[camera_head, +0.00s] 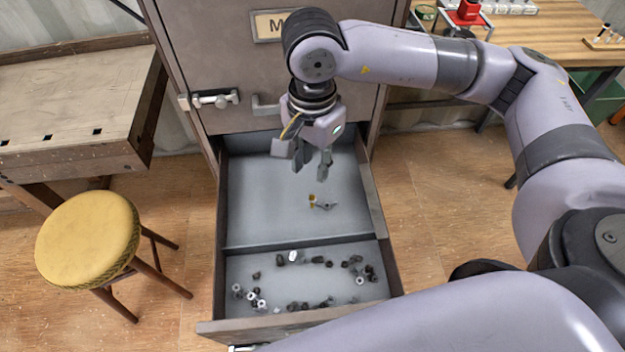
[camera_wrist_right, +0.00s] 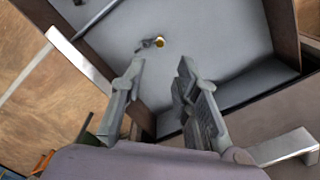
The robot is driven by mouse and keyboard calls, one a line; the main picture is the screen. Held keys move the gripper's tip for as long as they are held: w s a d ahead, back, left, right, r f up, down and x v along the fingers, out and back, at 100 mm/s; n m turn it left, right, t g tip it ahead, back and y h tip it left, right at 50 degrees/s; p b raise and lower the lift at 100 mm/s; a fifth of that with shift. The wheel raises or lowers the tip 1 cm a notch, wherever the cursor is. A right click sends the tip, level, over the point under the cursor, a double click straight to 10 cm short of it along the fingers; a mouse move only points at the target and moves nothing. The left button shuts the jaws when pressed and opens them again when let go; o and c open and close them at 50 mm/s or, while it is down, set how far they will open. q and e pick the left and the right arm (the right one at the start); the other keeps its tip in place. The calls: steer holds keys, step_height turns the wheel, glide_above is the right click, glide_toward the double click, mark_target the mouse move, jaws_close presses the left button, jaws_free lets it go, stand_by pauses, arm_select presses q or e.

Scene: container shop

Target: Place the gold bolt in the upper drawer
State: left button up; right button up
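The gold bolt (camera_head: 312,197) is in the rear compartment of an open drawer (camera_head: 262,220), beside a small grey metal piece (camera_head: 326,205). In the right wrist view the gold bolt (camera_wrist_right: 159,41) shows as a round gold end next to the grey piece (camera_wrist_right: 143,46). My right gripper (camera_head: 313,168) points down over the rear of this drawer. Its fingers are apart with nothing between them, and the bolt lies beyond the fingertips in the wrist view. A closed cabinet front (camera_head: 215,50) with a label stands above the open drawer. My left gripper is not in view.
The drawer's front compartment (camera_head: 265,275) holds several nuts and bolts, dark and silver. A divider (camera_head: 300,243) separates the compartments. A latch (camera_head: 215,98) sticks out from the closed front. A yellow stool (camera_head: 88,238) and a workbench (camera_head: 70,90) stand left; a wooden table (camera_head: 550,40) stands right.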

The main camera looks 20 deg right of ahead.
step_height(320, 180, up, 3)
stand_by(0.5)
